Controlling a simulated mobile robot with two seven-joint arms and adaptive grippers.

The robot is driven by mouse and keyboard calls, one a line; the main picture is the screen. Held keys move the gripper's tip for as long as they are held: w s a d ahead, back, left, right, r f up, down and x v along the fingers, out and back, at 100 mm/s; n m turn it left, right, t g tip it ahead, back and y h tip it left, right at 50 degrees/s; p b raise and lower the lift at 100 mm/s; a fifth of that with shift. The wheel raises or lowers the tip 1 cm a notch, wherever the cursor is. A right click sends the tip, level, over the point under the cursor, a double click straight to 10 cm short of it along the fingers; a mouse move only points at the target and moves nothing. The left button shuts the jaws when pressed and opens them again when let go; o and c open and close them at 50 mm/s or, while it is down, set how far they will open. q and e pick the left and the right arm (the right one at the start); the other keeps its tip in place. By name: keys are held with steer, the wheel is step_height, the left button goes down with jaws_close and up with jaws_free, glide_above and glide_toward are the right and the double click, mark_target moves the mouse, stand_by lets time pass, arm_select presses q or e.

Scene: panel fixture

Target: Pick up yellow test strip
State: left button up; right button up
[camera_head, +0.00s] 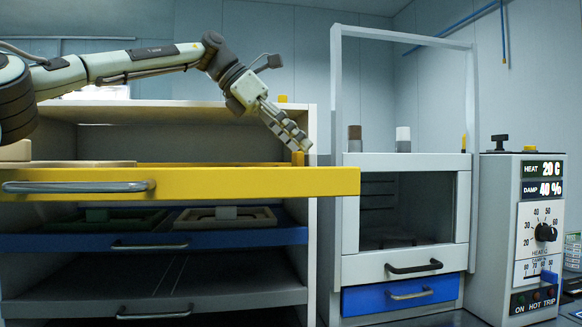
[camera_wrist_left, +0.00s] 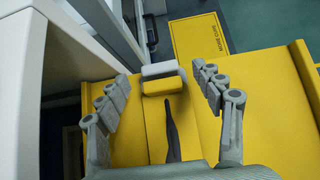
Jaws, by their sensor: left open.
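My left gripper (camera_head: 301,146) reaches in from the left and points down over the right end of the open yellow drawer (camera_head: 190,182). A small upright yellow piece (camera_head: 297,158), probably the yellow test strip, shows just below its fingertips at the drawer's right end. In the left wrist view, my open left gripper (camera_wrist_left: 162,76) has its fingers apart on either side of a yellow block (camera_wrist_left: 162,86), with a pale grey block (camera_wrist_left: 160,69) beside it. I see no contact with the fingers. My right gripper is not in view.
Below the yellow drawer is a blue tray drawer (camera_head: 190,238) with shallow holders. To the right stand a grey cabinet (camera_head: 405,262) with an open frame and a control box (camera_head: 505,230) with dials. A white side wall (camera_wrist_left: 35,95) is close at left in the left wrist view.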

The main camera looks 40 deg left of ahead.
arm_select(q)
steer(key=x, duration=0.2)
steer(key=shift+w+d+f, duration=0.15)
steer(key=shift+f, duration=0.05)
steer(key=c, duration=1.3)
steer(key=shift+r, duration=0.15)
step_height(320, 180, up, 10)
